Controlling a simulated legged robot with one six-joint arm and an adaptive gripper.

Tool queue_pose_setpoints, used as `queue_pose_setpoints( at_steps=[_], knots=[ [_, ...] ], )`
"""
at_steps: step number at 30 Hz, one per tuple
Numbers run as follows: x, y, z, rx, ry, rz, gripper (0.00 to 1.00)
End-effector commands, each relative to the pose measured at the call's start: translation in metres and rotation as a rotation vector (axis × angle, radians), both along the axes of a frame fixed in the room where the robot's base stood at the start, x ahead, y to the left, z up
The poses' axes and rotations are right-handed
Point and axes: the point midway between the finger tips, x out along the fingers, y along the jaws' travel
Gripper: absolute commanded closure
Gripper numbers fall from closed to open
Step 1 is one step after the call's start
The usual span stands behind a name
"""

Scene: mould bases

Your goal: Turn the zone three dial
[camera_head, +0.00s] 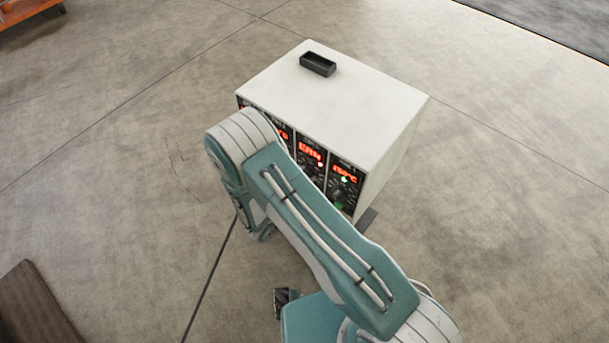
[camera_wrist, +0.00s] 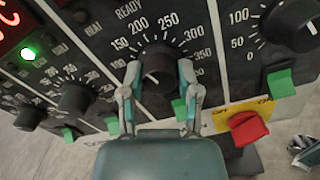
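A black round dial (camera_wrist: 158,66) with a printed scale around it, about 150 to 350, is in the middle of the wrist view. I cannot read a zone number by it. My gripper (camera_wrist: 159,72) has one finger on each side of this dial, with a narrow gap seeming to show at each side. Whether either finger touches it is unclear. In the head view the white control box (camera_head: 375,110) shows red displays on its front, and my arm hides part of that front and my gripper.
Another black dial (camera_wrist: 290,24) is at the upper right, and smaller knobs (camera_wrist: 75,97) are at the left. A red switch (camera_wrist: 247,127) on a yellow plate and a green switch (camera_wrist: 281,83) are close by. A black tray (camera_head: 318,65) sits on the box.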

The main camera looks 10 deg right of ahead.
Motion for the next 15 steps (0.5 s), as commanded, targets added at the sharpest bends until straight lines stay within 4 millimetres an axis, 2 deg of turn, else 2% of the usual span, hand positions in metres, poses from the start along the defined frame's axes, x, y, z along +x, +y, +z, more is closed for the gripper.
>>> queue_pose_setpoints(
  at_steps=[15],
  knots=[
    [0.0012,-0.0012,0.0018,-0.071,0.064,-0.006,1.0]
  ],
)
